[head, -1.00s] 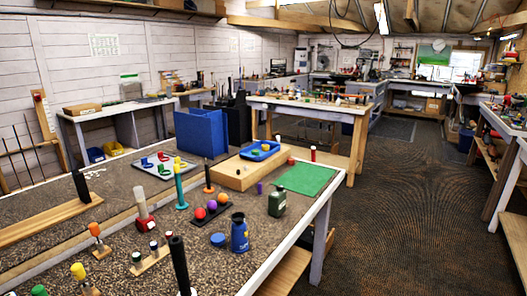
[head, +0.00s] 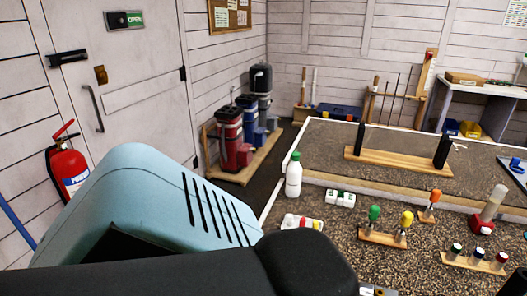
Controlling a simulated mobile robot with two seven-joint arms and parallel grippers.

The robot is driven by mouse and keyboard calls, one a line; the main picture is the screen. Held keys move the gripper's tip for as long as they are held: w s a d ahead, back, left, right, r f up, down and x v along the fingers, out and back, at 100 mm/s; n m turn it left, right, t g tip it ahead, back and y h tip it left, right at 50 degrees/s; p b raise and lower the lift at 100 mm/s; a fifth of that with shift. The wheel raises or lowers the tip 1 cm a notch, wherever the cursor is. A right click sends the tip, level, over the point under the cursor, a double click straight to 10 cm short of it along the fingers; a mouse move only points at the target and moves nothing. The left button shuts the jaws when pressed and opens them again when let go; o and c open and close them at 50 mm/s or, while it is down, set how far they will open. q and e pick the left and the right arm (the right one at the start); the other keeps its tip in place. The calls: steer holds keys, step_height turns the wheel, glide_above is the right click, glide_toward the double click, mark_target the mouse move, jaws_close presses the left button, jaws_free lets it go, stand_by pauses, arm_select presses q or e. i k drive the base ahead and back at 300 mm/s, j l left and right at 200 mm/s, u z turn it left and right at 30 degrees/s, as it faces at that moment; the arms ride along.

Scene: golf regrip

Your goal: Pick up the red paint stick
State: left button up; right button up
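A small white tray (head: 290,223) stands on the bench behind my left arm, with its near part hidden. Small coloured sticks lie in it, and a red one (head: 303,222) shows among them. It is too small to tell for sure that this is the red paint stick. My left arm, light blue and black, fills the lower left of the head view. My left gripper is not visible, and a small grey piece at the bottom edge is too cut off to identify. My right gripper is out of view.
A white bottle (head: 293,177) stands behind the tray, with small white containers (head: 340,198) to its right. A wooden holder (head: 383,237) bears green and yellow-handled tools, and another wooden block (head: 473,262) holds capped sticks. A fire extinguisher (head: 68,170) hangs at left.

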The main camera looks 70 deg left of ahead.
mark_target(302, 221)
steer(key=u, duration=2)
